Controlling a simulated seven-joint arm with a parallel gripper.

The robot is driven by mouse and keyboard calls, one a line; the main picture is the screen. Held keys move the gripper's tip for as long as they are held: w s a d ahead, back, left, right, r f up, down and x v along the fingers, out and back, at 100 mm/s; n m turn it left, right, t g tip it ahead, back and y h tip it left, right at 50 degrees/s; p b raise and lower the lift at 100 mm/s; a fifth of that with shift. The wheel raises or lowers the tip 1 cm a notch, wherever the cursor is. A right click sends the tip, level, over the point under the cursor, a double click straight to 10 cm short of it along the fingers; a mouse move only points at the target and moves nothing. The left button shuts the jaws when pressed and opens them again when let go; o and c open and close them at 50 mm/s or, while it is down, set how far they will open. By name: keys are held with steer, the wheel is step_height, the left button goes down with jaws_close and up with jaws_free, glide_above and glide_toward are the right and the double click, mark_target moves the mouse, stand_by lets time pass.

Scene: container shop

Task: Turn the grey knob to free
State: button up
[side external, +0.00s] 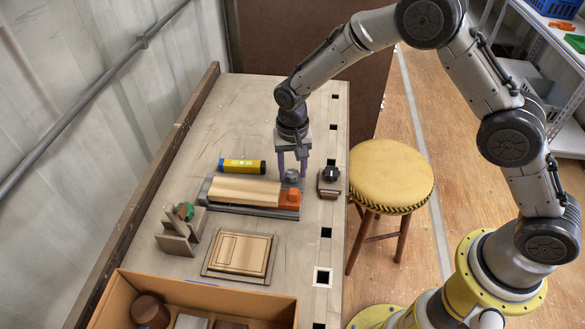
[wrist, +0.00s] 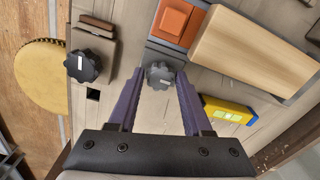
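The grey knob (wrist: 158,76) is lobed and sits at the end of a metal vise-like fixture, by an orange block (wrist: 175,22) and a pale wood board (wrist: 250,48). In the side view the grey knob (side external: 292,177) shows under my gripper (side external: 292,172). My gripper points down with purple fingers apart, one on each side of the knob. In the wrist view the fingertips of my gripper (wrist: 159,78) flank the knob with a small gap showing on each side. I cannot tell how far down the fingers reach along it.
A darker knob (side external: 331,174) on a small block stands close to the right. A wooden panel (side external: 240,254), a wooden stand (side external: 180,235) and an open box (side external: 120,290) are nearer. A yellow stool (side external: 391,175) stands beside the bench.

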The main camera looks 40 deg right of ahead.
jaws_close()
steer(key=shift+n, duration=0.3)
steer(key=n, duration=0.3)
steer(key=shift+r+n, duration=0.1)
steer(key=shift+n, duration=0.2)
steer(key=n, duration=0.4)
steer(key=shift+n, duration=0.3)
steer(key=n, duration=0.9)
steer(key=shift+w, duration=0.1)
